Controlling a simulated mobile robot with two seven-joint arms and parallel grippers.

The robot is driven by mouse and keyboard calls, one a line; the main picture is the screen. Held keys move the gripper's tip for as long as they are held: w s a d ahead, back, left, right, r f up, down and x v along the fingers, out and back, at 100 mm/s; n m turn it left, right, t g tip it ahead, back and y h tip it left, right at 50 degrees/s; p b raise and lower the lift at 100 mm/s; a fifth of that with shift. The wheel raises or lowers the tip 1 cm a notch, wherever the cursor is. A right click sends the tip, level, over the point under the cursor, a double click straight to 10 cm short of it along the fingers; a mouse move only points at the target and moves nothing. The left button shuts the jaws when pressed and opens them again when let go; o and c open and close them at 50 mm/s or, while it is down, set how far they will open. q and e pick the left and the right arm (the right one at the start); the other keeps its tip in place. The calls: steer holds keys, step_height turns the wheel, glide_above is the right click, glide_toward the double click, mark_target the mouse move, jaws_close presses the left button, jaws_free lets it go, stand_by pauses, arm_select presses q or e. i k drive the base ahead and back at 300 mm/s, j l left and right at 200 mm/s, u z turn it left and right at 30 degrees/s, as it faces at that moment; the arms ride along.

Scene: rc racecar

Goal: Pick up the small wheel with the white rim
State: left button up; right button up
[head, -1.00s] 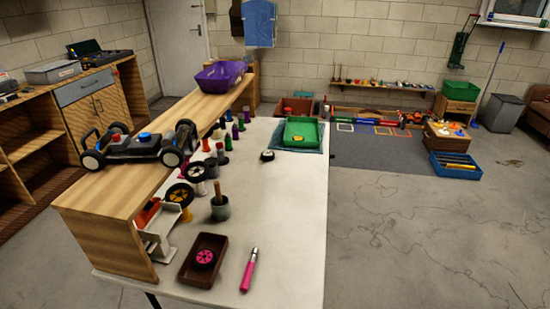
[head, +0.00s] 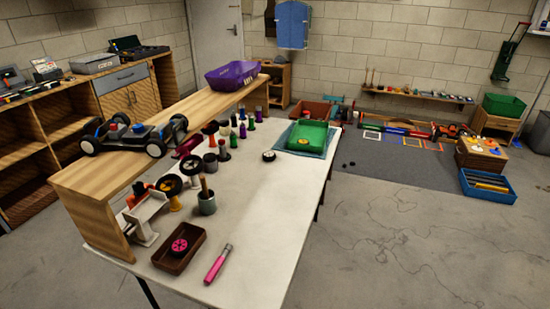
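The small wheel with the white rim (head: 269,156) lies on the white table (head: 262,205), in front of the green tray (head: 307,136) and a little left of it. It has a dark tyre, and bare table surrounds it. Other wheels are in view: a pink-rimmed one (head: 180,245) lies in a brown tray (head: 163,263), and a larger black one with a yellow hub (head: 172,185) stands on the left of the table. Neither of my grippers shows in the head view.
A wooden shelf (head: 90,183) along the table's left side carries a toy car chassis (head: 135,137) and a purple bin (head: 233,77). The floor to the right is largely open.

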mark_target(268, 156)
steer(key=i+l+u, duration=0.15)
steer(key=l, duration=0.8)
steer(key=i+l, duration=0.1)
steer(key=l, duration=0.2)
steer(key=i+l+u, duration=0.1)
steer(key=l, duration=0.2)
steer(key=i+l+u, duration=0.1)
steer(key=l, duration=0.2)
steer(key=i+l, duration=0.3)
steer(key=i+l+u, duration=0.1)
steer(key=i+l, duration=0.2)
steer(key=l, duration=0.2)
steer(key=i+l+u, duration=0.1)
steer(key=i+l, duration=0.2)
steer(key=l, duration=0.15)
steer(key=i+l, duration=0.25)
steer(key=l, duration=0.2)
